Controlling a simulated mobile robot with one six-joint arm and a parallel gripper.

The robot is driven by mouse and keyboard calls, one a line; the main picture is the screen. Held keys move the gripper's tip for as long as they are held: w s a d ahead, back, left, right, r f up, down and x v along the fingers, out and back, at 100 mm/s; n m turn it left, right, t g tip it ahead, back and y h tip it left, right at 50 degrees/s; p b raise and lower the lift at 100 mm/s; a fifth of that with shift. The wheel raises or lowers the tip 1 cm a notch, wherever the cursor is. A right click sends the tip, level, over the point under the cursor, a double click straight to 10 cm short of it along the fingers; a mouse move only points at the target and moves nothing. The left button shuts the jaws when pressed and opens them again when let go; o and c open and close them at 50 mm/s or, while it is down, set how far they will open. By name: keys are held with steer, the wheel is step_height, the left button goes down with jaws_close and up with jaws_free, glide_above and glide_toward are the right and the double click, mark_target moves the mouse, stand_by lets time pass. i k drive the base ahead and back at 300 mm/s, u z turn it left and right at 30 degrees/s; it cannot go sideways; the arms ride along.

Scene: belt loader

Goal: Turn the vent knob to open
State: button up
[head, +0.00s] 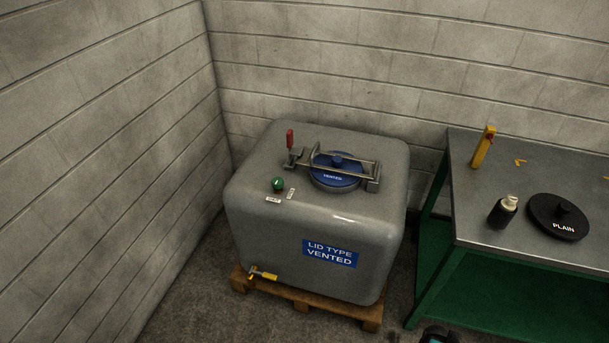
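The vent knob (278,184) is a small green round knob on the top of the grey tank (245,205), near its front left. Two small white labels sit beside it, one in front (273,199) and one to its right (291,193). Their print is too small to read, and I cannot tell which way the knob is turned. A blue lid (336,181) lies on the tank behind and right of the knob, under a metal clamp bar (350,164) with a red handle (290,139).
The tank stands on a wooden pallet (320,305) in a wall corner, with a yellow-handled valve (263,275) low in front. At right, a bench (480,215) holds a black lid (558,217) marked PLAIN, a dark bottle (503,211) and a yellow tool (483,147). Bare floor lies front left.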

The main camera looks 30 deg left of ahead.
mark_target(277, 181)
steer(key=z, duration=0.35)
steer(key=k, duration=1.35)
steer(key=u, duration=1.3)
steer(key=i, duration=0.95)
steer(key=z, duration=0.15)
